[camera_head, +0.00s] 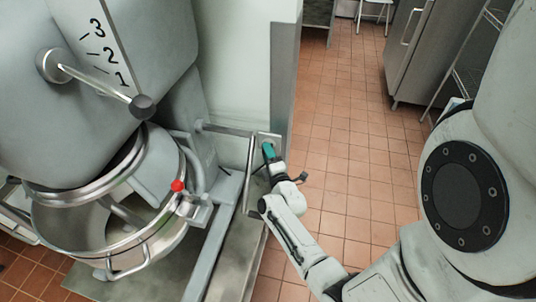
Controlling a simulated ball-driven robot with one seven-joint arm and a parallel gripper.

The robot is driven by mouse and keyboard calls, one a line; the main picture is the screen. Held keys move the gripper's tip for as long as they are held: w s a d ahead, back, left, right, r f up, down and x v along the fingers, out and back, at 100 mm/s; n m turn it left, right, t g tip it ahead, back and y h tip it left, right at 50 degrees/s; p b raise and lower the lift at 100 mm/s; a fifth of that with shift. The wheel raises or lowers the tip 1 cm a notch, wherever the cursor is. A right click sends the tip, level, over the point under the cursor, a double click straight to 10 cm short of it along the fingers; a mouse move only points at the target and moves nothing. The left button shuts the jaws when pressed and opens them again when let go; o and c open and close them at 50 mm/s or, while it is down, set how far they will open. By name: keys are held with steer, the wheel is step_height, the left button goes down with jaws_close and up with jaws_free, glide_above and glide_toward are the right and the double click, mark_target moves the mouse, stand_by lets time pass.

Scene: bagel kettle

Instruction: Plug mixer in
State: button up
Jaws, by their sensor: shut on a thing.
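The large grey mixer (175,80) stands at the left, with a speed lever, the numbers 1 to 3 and a steel bowl (160,243) under its head. My gripper (272,164) is at the end of the wall, right of the mixer. It is shut on a small teal plug-like piece (268,151). That piece is in front of a small steel plate (271,137) at the wall's end. I cannot tell whether it touches the plate. No socket opening or cord can be made out.
A steel rail (250,172) and the mixer's grey base frame (214,235) stand close to the left of my gripper. Open tiled floor (345,130) lies to the right. A steel cabinet (425,50) and a wire rack (468,65) stand at the back right.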

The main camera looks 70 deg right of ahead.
steer(key=shift+w+d, duration=0.1)
steer(key=shift+d, duration=0.45)
steer(key=o, duration=1.1)
steer(key=shift+b+v, duration=0.8)
steer(key=shift+v, duration=4.6)
